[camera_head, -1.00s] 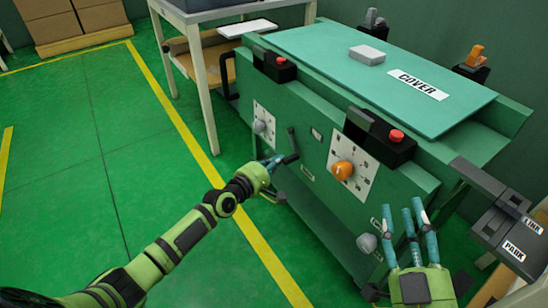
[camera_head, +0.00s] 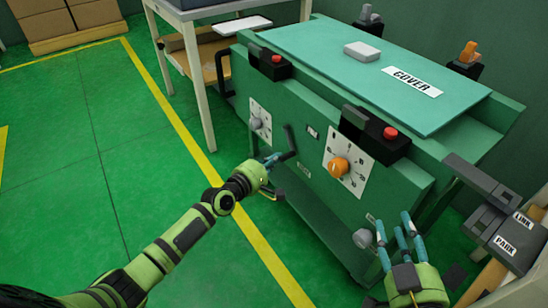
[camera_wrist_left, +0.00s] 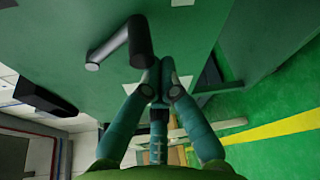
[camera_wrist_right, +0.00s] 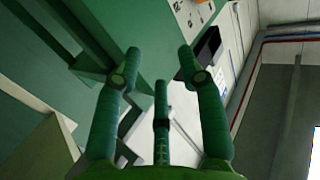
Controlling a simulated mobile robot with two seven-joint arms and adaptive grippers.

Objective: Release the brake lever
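A dark crank-like lever (camera_head: 289,140) stands out from the green machine's front panel, between a small grey dial and the orange knob. No label names it as the brake lever. In the left wrist view its black grip (camera_wrist_left: 140,42) shows close ahead. My left gripper (camera_head: 272,160) is at the grip's free end. Its fingertips (camera_wrist_left: 160,72) are drawn together right beside the grip; they seem to touch it rather than enclose it. My right gripper (camera_head: 398,238) is open and empty in front of the machine's right end; its fingers (camera_wrist_right: 158,62) are spread.
The machine carries an orange knob (camera_head: 339,167), red buttons (camera_head: 390,132), a round grey knob (camera_head: 363,238) and a plate marked COVER (camera_head: 412,83). Boxes marked LINK and PARK (camera_head: 505,245) stand at right. A table (camera_head: 200,80) stands behind left. The left floor is clear.

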